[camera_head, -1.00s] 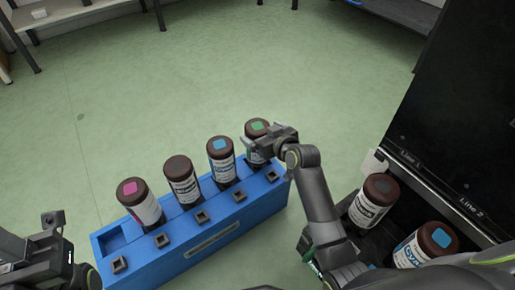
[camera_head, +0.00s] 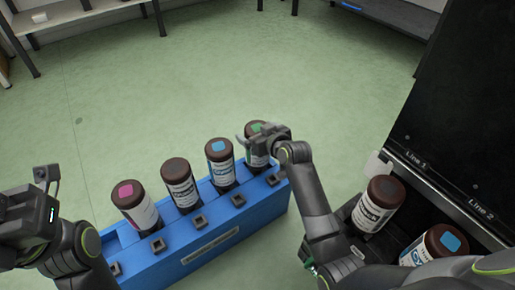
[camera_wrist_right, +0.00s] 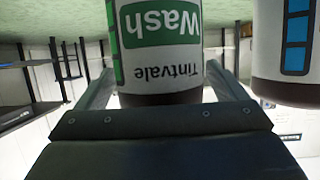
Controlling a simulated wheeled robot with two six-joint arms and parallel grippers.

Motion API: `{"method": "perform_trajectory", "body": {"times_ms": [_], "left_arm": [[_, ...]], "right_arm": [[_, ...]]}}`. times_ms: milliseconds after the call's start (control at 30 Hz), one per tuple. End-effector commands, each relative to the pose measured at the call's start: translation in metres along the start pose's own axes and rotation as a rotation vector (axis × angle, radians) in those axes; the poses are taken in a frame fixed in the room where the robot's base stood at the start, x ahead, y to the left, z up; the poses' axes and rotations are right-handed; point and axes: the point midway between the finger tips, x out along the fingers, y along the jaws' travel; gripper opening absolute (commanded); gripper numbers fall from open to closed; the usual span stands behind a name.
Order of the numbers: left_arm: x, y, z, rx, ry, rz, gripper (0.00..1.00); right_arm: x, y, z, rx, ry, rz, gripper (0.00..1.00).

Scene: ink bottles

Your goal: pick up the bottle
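In the right wrist view the bottle (camera_wrist_right: 158,50), labelled "Tintvale Wash" and upside down in the picture, sits between the two fingers. A thin gap shows beside the right-hand finger, so the gripper looks open around the bottle. My left gripper (camera_head: 35,205) is at the left edge; its fingers do not show clearly.
A neighbouring bottle (camera_wrist_right: 285,45) is close beside the right gripper. Two more bottles (camera_head: 378,205) (camera_head: 436,246) stand at the right by a dark panel (camera_head: 465,110).

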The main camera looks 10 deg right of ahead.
Motion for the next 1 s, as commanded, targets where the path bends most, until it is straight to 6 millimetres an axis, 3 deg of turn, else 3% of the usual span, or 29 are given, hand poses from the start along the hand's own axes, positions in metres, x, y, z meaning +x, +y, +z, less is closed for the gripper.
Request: {"method": "perform_trajectory", "body": {"times_ms": [67,567,1000], "left_arm": [[-0.0001,0.0,-0.0001,0.0,0.0,0.0,0.36],[-0.0001,-0.0001,-0.0004,0.0,0.001,0.0,0.36],[0.001,0.0001,-0.0015,0.005,0.003,0.003,0.36]], "right_arm": [[-0.0001,0.0001,0.0,0.0,0.0,0.0,0.8],[-0.0002,0.0,0.0002,0.0,0.0,0.0,0.15],[-0.0016,0.0,-0.0047,-0.001,0.004,0.0,0.15]]}}
